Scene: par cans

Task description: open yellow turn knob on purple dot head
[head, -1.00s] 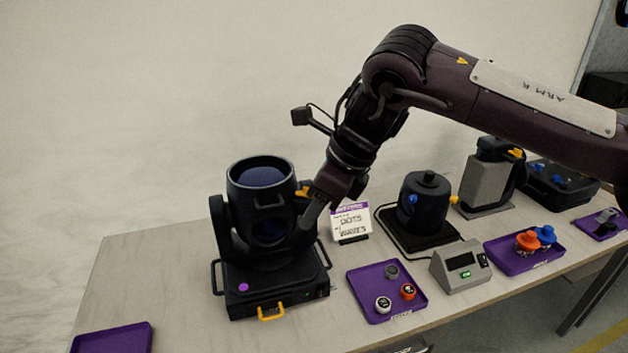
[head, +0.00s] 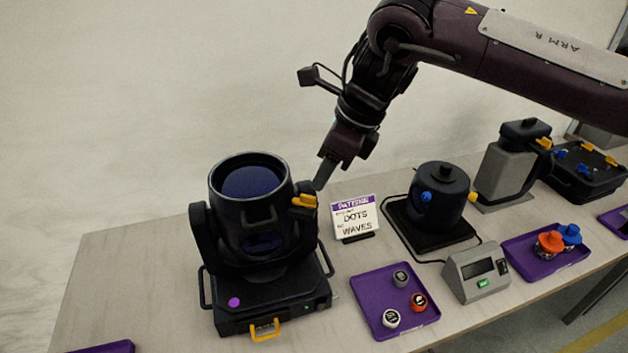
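The black moving head (head: 250,220) stands on the table at the left, with a purple dot (head: 234,302) on the front of its base. A yellow turn knob (head: 304,201) sits at the right side of its upper body. My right gripper (head: 322,183) points down just above and right of this knob, apart from it as far as I can see. Its fingers overlap in this view, so I cannot tell whether they are open. Nothing shows between them. My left gripper is not in view.
A sign (head: 355,216) reading dots and waves stands right of the head. A purple tray (head: 378,287) holds three small round parts. A grey box with a display (head: 477,269), a black pot-like unit (head: 440,194) and another purple tray (head: 519,265) stand farther right. The back wall is clear.

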